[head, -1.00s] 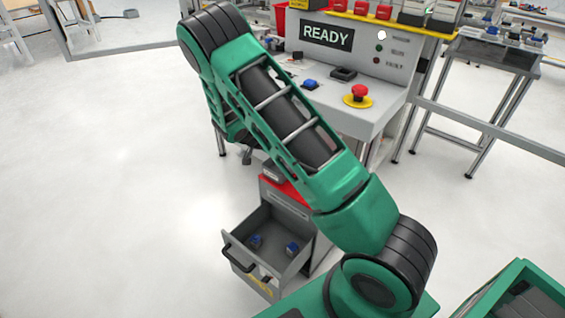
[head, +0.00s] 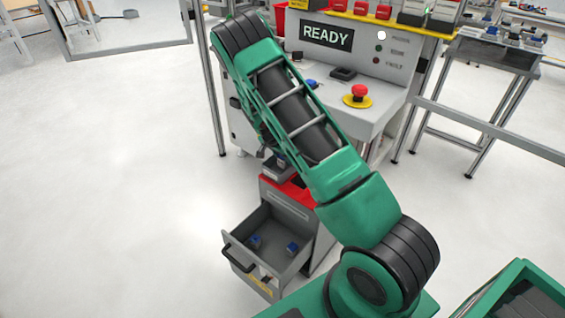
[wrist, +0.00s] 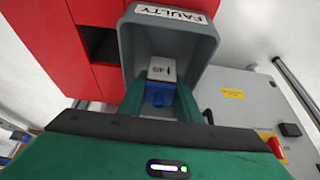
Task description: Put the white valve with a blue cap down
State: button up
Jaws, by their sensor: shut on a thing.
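The white valve with a blue cap (wrist: 161,69) is held between the green fingers of my gripper (wrist: 160,92) in the wrist view. Its white body points away from me and its blue cap is on the near side. The valve appears at the grey bin labelled FAULTY (wrist: 206,45), within the outline of its walls. I cannot tell whether it touches the bin floor.
The bin is beside a red surface (wrist: 60,40) with a dark opening. In the head view an open grey drawer (head: 300,262) holds two blue-capped parts. A workbench with a READY sign (head: 326,38) and a red button (head: 359,91) stands behind.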

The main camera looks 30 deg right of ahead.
jog(key=shift+w+d, duration=0.1)
jog(key=shift+d, duration=0.1)
jog(key=shift+a+f, duration=0.15)
jog(key=shift+f, duration=0.65)
jog(key=o, duration=1.2)
jog(key=shift+f, duration=0.1)
jog(key=v, duration=1.2)
